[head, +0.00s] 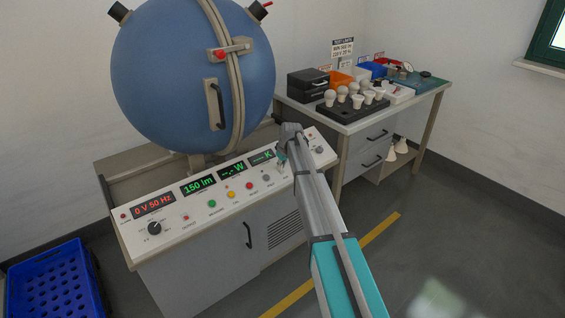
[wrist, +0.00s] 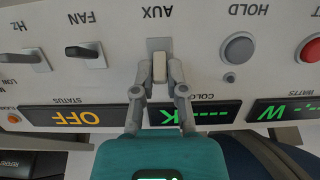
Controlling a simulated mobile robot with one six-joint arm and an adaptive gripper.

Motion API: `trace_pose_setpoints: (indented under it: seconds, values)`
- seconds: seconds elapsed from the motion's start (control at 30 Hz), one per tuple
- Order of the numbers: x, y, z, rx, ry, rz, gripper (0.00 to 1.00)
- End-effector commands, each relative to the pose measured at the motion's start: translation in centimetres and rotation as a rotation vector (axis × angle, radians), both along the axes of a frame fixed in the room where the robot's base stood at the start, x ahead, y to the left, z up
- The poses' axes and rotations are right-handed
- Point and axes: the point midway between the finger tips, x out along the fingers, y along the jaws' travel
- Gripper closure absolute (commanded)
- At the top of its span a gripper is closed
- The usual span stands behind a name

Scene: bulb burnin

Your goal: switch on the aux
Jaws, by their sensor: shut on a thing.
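The AUX switch (wrist: 160,66) is on the pale control panel in the wrist view, where the labels appear upside down. Its small pale lever sits between my fingertips. My gripper (wrist: 159,76) is shut on this lever, one finger on each side. I cannot tell which way the lever is set. In the head view my gripper (head: 283,158) is at the right part of the panel (head: 135,232), and my arm hides the AUX switch. The status display (wrist: 75,117) reads OFF in orange.
A blue sphere (head: 190,75) stands behind the panel. A bench (head: 345,125) with bulbs is at right, a blue crate (head: 50,285) at left.

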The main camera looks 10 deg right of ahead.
Motion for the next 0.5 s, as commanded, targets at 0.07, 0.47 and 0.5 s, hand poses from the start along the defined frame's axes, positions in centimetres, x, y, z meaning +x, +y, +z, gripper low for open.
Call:
trace_pose_setpoints:
  seconds: [0.07, 0.47, 0.5]
  values:
    - [0.45, 0.25, 0.12, -0.024, 0.048, 0.001, 1.0]
    - [0.5, 0.37, 0.04, -0.088, 0.168, 0.0, 1.0]
    - [0.49, 0.37, 0.04, -0.09, 0.171, 0.0, 1.0]
